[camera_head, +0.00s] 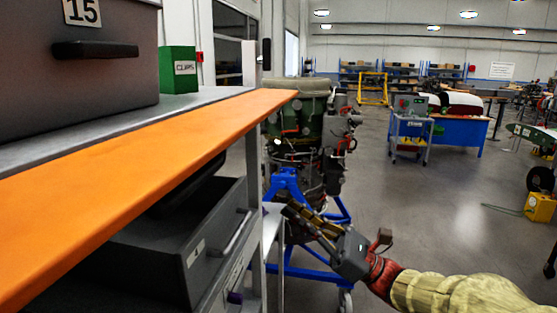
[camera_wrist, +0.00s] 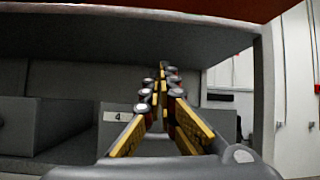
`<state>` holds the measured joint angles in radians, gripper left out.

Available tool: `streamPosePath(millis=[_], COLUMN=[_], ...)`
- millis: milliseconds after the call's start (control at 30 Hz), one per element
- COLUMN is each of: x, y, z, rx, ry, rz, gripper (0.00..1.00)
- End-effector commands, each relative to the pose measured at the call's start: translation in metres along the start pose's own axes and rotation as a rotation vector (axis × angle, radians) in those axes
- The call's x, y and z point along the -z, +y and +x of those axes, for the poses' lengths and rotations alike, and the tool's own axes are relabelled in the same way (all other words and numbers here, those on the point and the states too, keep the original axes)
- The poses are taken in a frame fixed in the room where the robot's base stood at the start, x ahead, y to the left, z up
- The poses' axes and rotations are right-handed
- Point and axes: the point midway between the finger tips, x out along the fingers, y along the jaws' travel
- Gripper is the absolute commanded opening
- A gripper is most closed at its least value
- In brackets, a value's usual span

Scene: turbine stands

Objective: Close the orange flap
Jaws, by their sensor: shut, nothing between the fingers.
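The orange flap (camera_head: 130,180) is a long flat panel in the head view. It sticks out nearly level from the shelf's front edge, over an open compartment. In the wrist view its reddish-orange surface (camera_wrist: 190,8) runs along the top edge. My gripper (camera_head: 287,208) is to the right of the flap and lower than it, beside the shelf's right post. In the wrist view my gripper (camera_wrist: 163,75) has its fingertips together, with nothing held, and points into the compartment below the flap. I see no contact between gripper and flap.
A dark grey drawer (camera_head: 195,255) with a handle stands in the compartment under the flap. A grey case marked 15 (camera_head: 85,60) and a green clips box (camera_head: 178,70) sit on top. An engine on a blue stand (camera_head: 300,140) is behind my gripper. Open floor lies right.

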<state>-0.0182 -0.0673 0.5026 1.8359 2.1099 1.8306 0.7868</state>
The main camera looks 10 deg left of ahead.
Motion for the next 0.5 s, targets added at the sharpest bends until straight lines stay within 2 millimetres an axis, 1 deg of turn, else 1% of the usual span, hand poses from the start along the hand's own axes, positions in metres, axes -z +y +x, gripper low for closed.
streamPosePath(millis=[33,100,167,267,367,500], x=[-0.022,-0.048,-0.062,-0.066,-0.067,-0.071], y=[-0.005,-0.007,-0.006,-0.001,-0.001,0.001], z=[0.002,0.001,-0.002,-0.002,0.003,0.021], rx=[0.006,0.006,-0.003,-0.027,-0.03,-0.032], ry=[-0.073,-0.161,-0.214,-0.227,-0.225,-0.225], rz=[0.013,0.045,0.083,0.131,0.146,0.144], gripper=[0.0,0.0,0.0,0.0,0.0,0.0])
